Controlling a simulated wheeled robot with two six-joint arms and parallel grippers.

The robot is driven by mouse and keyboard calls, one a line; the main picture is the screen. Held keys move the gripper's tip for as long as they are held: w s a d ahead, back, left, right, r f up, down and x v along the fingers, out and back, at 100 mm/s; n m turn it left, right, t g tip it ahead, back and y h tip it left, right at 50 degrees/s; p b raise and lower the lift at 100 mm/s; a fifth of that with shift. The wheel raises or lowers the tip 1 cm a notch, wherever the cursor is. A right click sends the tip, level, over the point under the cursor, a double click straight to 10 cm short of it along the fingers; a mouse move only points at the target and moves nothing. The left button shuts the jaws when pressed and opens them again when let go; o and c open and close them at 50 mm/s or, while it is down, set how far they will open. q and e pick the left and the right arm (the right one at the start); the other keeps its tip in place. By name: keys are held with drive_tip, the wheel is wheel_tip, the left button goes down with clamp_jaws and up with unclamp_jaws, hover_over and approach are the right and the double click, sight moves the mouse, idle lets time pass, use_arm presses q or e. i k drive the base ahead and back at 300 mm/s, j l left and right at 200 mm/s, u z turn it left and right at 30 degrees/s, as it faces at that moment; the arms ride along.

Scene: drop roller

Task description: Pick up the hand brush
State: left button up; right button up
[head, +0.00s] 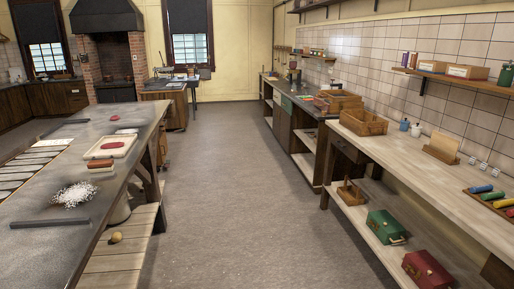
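A brown-red block with a pale lower part (100,163) lies near the right edge of the dark-topped table (45,215) on the left. It may be the hand brush, but it is too small to tell for sure. No other thing is clearly a hand brush. Neither of my grippers shows in the head view.
A white tray (123,152) with a red piece and a white heap (75,194) are on the left table. A long pale bench (420,165) with a wooden crate (363,122) and coloured rollers runs along the right. The grey floor (225,180) between is clear.

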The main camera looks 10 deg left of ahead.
sight(104, 165)
drive_tip(key=i+u, duration=0.2)
drive_tip(key=u, duration=0.25)
drive_tip(key=i+u, duration=0.25)
drive_tip(key=u, duration=0.15)
drive_tip(key=i+l+u, duration=0.1)
drive_tip(key=u, duration=0.35)
drive_tip(key=i+l+u, duration=0.2)
drive_tip(key=u, duration=0.2)
drive_tip(key=i+l+u, duration=0.25)
drive_tip(key=u, duration=0.2)
